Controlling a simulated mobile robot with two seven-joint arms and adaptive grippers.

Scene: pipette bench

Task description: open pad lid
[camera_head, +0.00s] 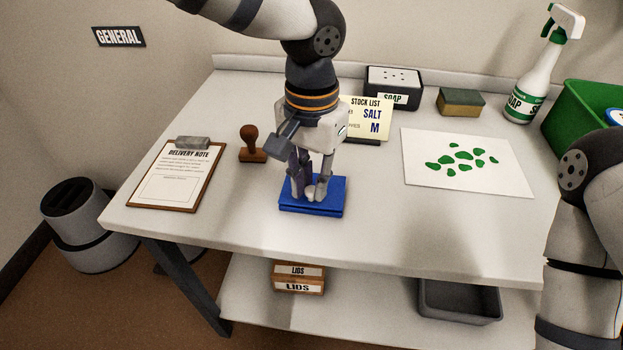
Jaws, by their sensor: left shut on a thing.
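A blue ink pad (331,207) lies on the bench, left of the middle. Its lid appears down, and a small pale knob (309,194) shows on top near its middle. My left gripper (309,190) points straight down over the pad, with its fingertips closed around the knob. The fingers and palm hide the back part of the pad. My right arm shows at the right edge of the view, but its gripper is out of the picture.
A stock list card (372,121), soap box (393,86), sponge (460,102), spray bottle (529,80) and green bin (585,115) stand behind. A sheet with green blots (425,175) lies right. The front bench is clear.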

